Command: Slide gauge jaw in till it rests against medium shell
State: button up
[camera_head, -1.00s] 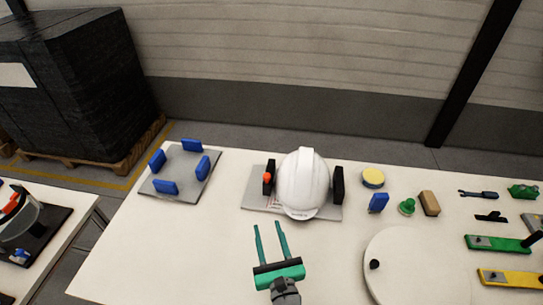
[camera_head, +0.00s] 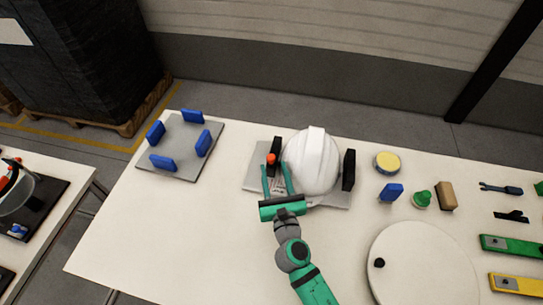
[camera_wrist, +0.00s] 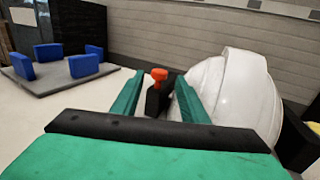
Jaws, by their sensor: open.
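The white medium shell (camera_head: 314,162) sits on a grey gauge plate (camera_head: 331,199) between two upright black jaws. The left gauge jaw (camera_head: 274,150) is black with an orange knob (camera_head: 271,158); the right jaw (camera_head: 349,169) stands close to the shell's right side. My gripper (camera_head: 276,168) is open, its green fingers pointing at the left jaw from the front. In the wrist view the orange knob (camera_wrist: 159,75) and jaw (camera_wrist: 156,101) show between the fingertips, with the shell (camera_wrist: 232,98) just right of the right finger. I cannot tell whether the left jaw touches the shell.
A grey plate with several blue blocks (camera_head: 181,149) lies at the left of the table. To the right are a yellow-topped tin (camera_head: 387,162), a blue block (camera_head: 391,193), a green knob (camera_head: 422,199) and a white round disc (camera_head: 424,262). The front left table is clear.

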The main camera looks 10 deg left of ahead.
aim_at(272, 161)
jog(key=shift+x, duration=2.85)
jog(key=shift+a, duration=0.1)
grip_shut()
